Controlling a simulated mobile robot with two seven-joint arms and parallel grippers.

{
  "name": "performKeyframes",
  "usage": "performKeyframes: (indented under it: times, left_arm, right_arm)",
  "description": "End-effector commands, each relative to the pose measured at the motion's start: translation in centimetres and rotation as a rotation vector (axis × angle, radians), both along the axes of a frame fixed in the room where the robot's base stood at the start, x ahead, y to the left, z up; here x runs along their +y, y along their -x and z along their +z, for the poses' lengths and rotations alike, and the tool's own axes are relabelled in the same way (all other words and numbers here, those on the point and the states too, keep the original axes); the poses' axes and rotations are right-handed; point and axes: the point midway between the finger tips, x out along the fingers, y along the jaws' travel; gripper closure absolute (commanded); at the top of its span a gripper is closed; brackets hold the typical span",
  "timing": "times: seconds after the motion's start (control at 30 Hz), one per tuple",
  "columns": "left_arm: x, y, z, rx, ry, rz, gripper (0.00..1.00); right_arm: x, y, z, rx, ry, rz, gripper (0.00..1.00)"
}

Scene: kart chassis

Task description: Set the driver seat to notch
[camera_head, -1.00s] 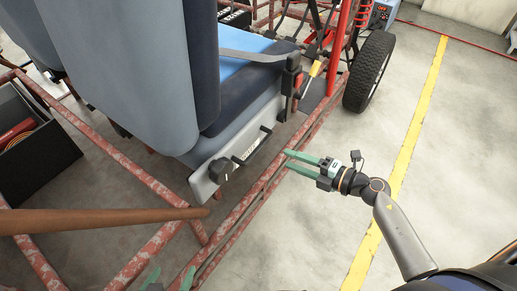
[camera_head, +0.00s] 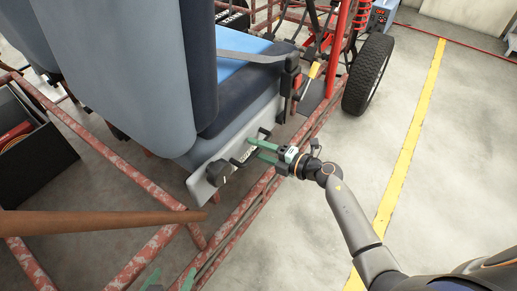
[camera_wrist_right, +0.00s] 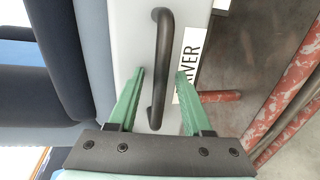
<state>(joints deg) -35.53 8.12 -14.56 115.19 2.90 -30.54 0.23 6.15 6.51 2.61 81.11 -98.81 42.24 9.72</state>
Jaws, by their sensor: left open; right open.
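The driver seat (camera_head: 150,75) is blue-grey, with a pale side panel (camera_head: 205,183) facing me. A black bar handle (camera_wrist_right: 162,60) stands out from that panel beside a white label (camera_wrist_right: 188,70) whose visible letters read "IVER". My right gripper (camera_head: 253,147) is open at the handle. In the right wrist view the handle's near end lies between the two green fingers (camera_wrist_right: 158,72), with gaps on both sides. In the head view the fingers hide part of the handle. My left gripper (camera_head: 171,278) is open and empty at the bottom edge, partly cut off.
Rusty red frame tubes (camera_head: 235,222) run alongside and below the seat. A brown bar (camera_head: 90,222) crosses at the lower left. A black box (camera_head: 35,155) stands at left, a wheel (camera_head: 368,75) at upper right. Floor at right is clear.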

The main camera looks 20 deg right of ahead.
Motion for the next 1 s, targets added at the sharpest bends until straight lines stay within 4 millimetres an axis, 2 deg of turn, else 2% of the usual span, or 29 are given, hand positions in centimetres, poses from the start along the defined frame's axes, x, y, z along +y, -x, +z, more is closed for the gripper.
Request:
performKeyframes:
  times: [0.03,0.47,1.0]
  left_arm:
    - [-0.02,0.02,-0.03,0.001,0.000,0.000,0.00]
    - [-0.04,0.37,-0.29,0.006,0.000,-0.001,0.00]
    - [-0.01,0.66,-0.50,0.013,0.000,-0.001,0.00]
  right_arm:
    - [-0.02,0.01,0.01,0.000,0.000,0.000,0.53]
    - [-0.06,0.03,0.02,0.000,0.000,0.000,1.00]
    - [-0.07,0.03,0.01,0.000,0.000,-0.001,1.00]
